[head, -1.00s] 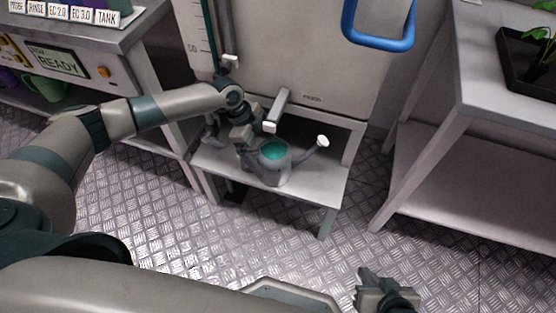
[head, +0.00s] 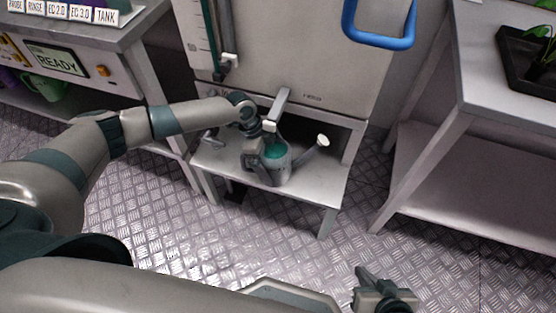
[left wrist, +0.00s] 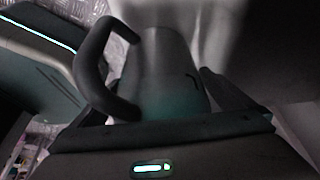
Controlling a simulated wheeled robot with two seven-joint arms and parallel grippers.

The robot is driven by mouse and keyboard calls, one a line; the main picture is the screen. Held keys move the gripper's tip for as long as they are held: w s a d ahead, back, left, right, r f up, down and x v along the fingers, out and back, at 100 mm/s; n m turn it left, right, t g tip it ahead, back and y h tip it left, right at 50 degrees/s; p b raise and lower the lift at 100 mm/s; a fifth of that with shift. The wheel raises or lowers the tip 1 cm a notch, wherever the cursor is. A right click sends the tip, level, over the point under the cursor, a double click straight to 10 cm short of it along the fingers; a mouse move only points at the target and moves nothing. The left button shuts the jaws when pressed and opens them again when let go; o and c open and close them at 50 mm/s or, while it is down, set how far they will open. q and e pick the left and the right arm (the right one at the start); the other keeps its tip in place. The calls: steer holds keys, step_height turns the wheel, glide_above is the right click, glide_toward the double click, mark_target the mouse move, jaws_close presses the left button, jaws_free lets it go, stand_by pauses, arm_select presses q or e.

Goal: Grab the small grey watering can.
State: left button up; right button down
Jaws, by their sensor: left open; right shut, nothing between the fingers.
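The small grey watering can (head: 281,172) stands upright on the low shelf under the tank's tap, its teal inside showing and its spout pointing right. My left gripper (head: 256,163) is open at the can's left, handle side, and partly covers it. In the left wrist view the can's dark curved handle (left wrist: 100,65) and grey body (left wrist: 172,80) are close in front of my left gripper. Whether the fingers touch the handle cannot be told. My right gripper (head: 382,290) is shut and empty, low over the floor at the bottom.
The low shelf (head: 315,187) holds the can below the tap (head: 278,108) of a large tank (head: 290,60) with a blue handle (head: 378,38). A bench with a READY display (head: 57,59) is at left, a table (head: 475,100) at right. The patterned floor between is clear.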

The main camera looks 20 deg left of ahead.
arm_select(q)
steer(key=shift+c, duration=0.6)
arm_select(e)
steer(key=shift+w+d, duration=0.1)
steer(key=shift+w, duration=0.1)
arm_select(q)
steer(key=c, duration=1.5)
steer(key=shift+w+r, duration=0.1)
steer(key=c, duration=0.4)
arm_select(e)
steer(key=shift+w, duration=0.1)
arm_select(q)
steer(key=shift+r, duration=0.1)
